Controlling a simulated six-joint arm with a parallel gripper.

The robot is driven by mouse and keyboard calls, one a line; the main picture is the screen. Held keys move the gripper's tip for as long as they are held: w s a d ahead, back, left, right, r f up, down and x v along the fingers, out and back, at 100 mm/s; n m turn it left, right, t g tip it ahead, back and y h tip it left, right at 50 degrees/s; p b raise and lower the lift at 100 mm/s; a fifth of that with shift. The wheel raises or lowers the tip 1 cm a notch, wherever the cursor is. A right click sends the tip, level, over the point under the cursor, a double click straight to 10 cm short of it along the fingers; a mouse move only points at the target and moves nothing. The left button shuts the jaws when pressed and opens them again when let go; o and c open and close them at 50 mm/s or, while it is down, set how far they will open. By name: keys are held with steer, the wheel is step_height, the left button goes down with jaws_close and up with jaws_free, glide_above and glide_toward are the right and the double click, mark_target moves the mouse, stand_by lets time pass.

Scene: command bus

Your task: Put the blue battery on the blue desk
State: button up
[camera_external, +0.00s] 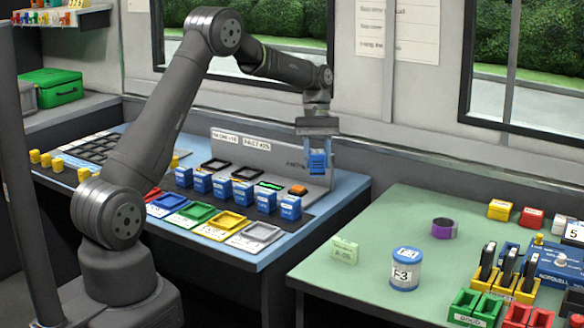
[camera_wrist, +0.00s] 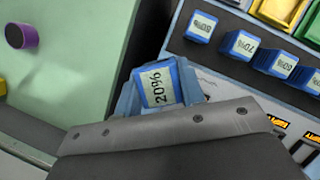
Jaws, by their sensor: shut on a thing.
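My gripper (camera_external: 318,150) is shut on a blue battery (camera_external: 317,161) and holds it in the air above the right end of the blue desk (camera_external: 345,200). In the wrist view the held battery (camera_wrist: 160,84) has a white label reading "20%" and sits between the blue fingers. Several other blue batteries stand in a row on the blue desk, such as one in the external view (camera_external: 290,207) and one in the wrist view (camera_wrist: 240,45).
A grey panel (camera_external: 245,152) with dark slots stands behind the battery row. Coloured trays (camera_external: 196,213) lie in front of it. The green table (camera_external: 385,240) on the right holds a purple roll (camera_external: 444,228), a round tin (camera_external: 404,270) and several blocks. A gap separates the two tables.

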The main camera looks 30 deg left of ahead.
steer(key=w+d+f+n+t+h, duration=0.15)
steer(key=d+n, duration=0.65)
steer(key=d, duration=1.4)
steer(key=n+t, duration=0.4)
steer(key=n, duration=0.3)
glide_above(473, 268)
step_height(473, 268, down, 9)
steer(key=shift+f, duration=0.1)
steer(key=shift+n, duration=0.3)
steer(key=o, duration=0.6)
steer(key=shift+f, duration=0.2)
steer(key=shift+o, duration=1)
